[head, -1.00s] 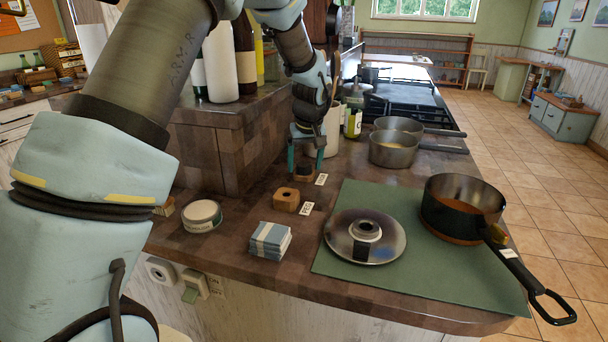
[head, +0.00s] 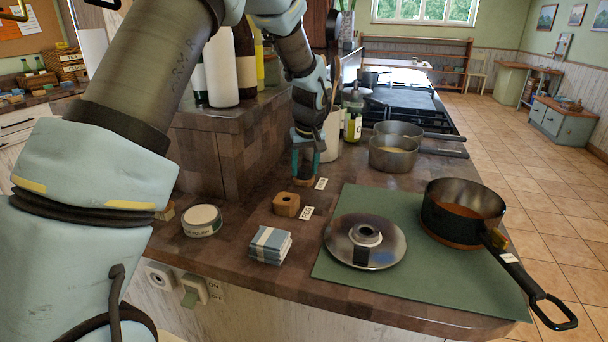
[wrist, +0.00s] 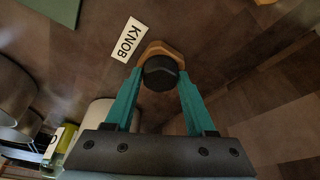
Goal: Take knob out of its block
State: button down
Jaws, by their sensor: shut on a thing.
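The knob (wrist: 160,72) is black and round in the wrist view, with the wooden block (wrist: 151,49) showing behind it. My gripper (head: 305,176) is down at the counter with its teal fingers shut on the knob; it also shows in the wrist view (wrist: 160,83). The knob is at or just above its block; I cannot tell whether it is still seated. A label reading KNOB (wrist: 129,40) lies beside the block. In the head view the fingers mostly hide the knob and block.
A second wooden block (head: 286,205) with a hole stands nearer. A metal lid (head: 365,254) and a dark saucepan (head: 462,208) rest on a green mat (head: 335,279). Folded cloths (head: 269,245) and a round tin (head: 202,220) lie to the left. A white canister stands close behind my gripper.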

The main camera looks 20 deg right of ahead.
jog(key=shift+r+p, duration=0.4)
jog(key=shift+r, duration=0.35)
dwell(0.5)
jog(key=shift+r+p, duration=0.6)
jog(key=shift+r, duration=0.4)
